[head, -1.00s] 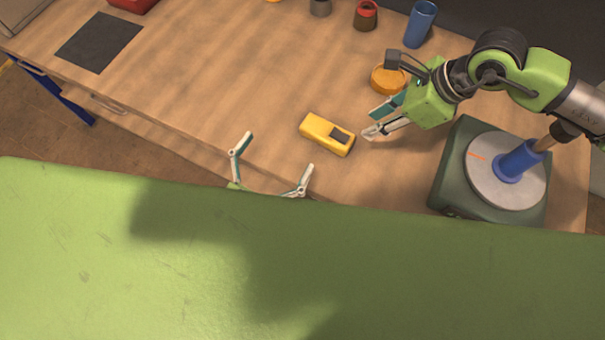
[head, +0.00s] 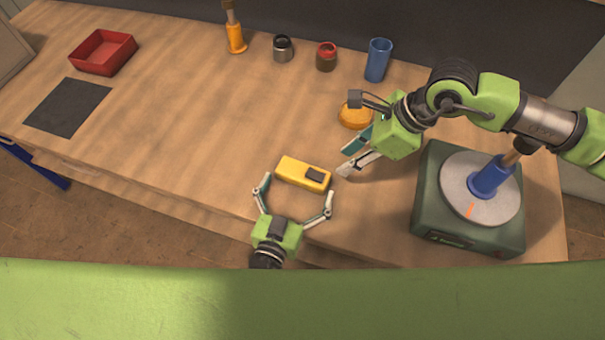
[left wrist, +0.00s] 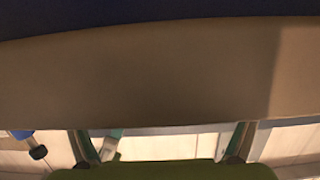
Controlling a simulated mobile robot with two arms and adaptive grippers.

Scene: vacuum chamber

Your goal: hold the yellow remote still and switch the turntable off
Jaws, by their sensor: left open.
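The yellow remote (head: 292,171) lies on the wooden table, a dark patch at its right end. My left gripper (head: 298,187) is open at the table's front edge, its fingers spread on the near side of the remote; I cannot tell whether they touch it. Its fingers also show at the bottom of the left wrist view (left wrist: 160,146), where I cannot make out the remote. My right gripper (head: 342,160) has its fingers apart, just right of the remote. The turntable (head: 428,215) is a dark green box with a grey disc (head: 507,203) bearing an orange mark; a control panel shows on its front.
A blue-based, wooden-handled object (head: 490,177) stands on the disc. An orange round object (head: 354,116) lies behind my right gripper. A blue cup (head: 378,60), red-topped jar (head: 326,57), grey jar (head: 283,48) and red tray (head: 88,63) stand farther back.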

